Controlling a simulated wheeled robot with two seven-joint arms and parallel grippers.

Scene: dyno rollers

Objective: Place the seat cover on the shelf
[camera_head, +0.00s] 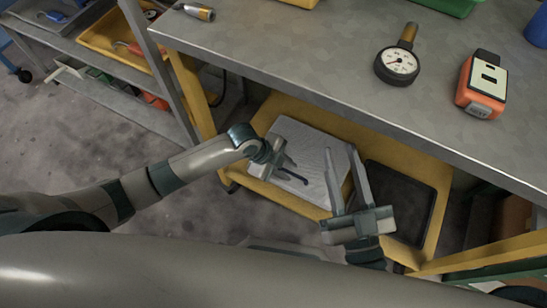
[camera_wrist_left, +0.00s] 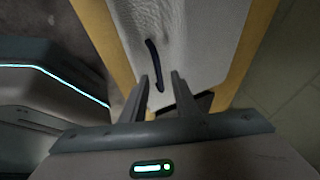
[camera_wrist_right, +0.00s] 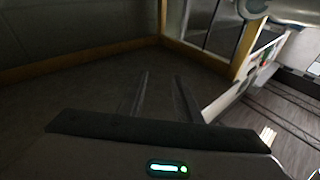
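A pale grey-white, textured seat cover (camera_head: 312,158) lies in a yellow-framed low shelf or cart (camera_head: 283,104) beneath the workbench. A dark blue curved strap or handle (camera_head: 292,177) is on its face. My left gripper (camera_head: 288,167) is over the cover close to this strap, its fingers apart. My right gripper (camera_head: 341,158) is open and empty near the cover's right edge. Whether it touches the cover is unclear.
A dark tray or mat (camera_head: 402,195) lies to the right of the cover. The metal bench top (camera_head: 300,50) above carries a gauge (camera_head: 397,66) and an orange meter (camera_head: 482,85). A rack with a yellow bin (camera_head: 105,36) stands at left. Floor is clear at left.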

